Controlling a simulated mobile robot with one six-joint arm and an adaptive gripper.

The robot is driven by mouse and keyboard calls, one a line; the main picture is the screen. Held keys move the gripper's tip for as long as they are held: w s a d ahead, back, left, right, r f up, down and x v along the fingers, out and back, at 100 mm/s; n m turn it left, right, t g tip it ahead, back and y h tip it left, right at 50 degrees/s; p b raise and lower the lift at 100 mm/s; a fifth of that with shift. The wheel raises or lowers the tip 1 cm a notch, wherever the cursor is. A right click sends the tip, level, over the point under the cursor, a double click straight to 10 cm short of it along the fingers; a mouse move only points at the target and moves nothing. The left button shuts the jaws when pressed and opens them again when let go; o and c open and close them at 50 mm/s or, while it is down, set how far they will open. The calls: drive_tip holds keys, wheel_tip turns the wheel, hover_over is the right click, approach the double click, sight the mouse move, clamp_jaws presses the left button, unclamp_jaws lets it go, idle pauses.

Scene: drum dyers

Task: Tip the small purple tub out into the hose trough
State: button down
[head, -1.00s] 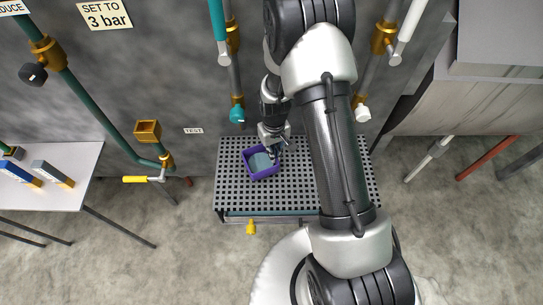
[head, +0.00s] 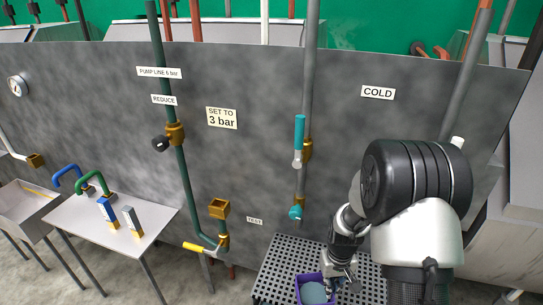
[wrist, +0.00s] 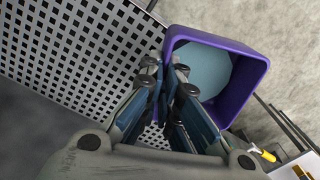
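The small purple tub (head: 300,289) is an open square box with pale blue-grey liquid in it. In the head view it is over the perforated grating at the bottom. I cannot tell whether it touches the grating. In the wrist view the tub (wrist: 249,91) looks upright, its mouth facing the camera. My gripper (wrist: 167,68) has its fingers on either side of the tub's near wall, close together, and seems shut on it. In the head view my gripper (head: 342,278) is at the tub's right side. A grey open trough (head: 18,208) stands at the far left, below a tap.
Bare floor lies in front.

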drive_tip(key=s+a+r, duration=0.1)
drive_tip(key=r, duration=0.4)
drive_tip(key=s+a+r+m, duration=0.1)
drive_tip(key=s+a+r, duration=0.1)
drive_tip(key=r, duration=0.3)
drive_tip(key=shift+a+r, duration=0.25)
drive_tip(key=shift+r, duration=0.05)
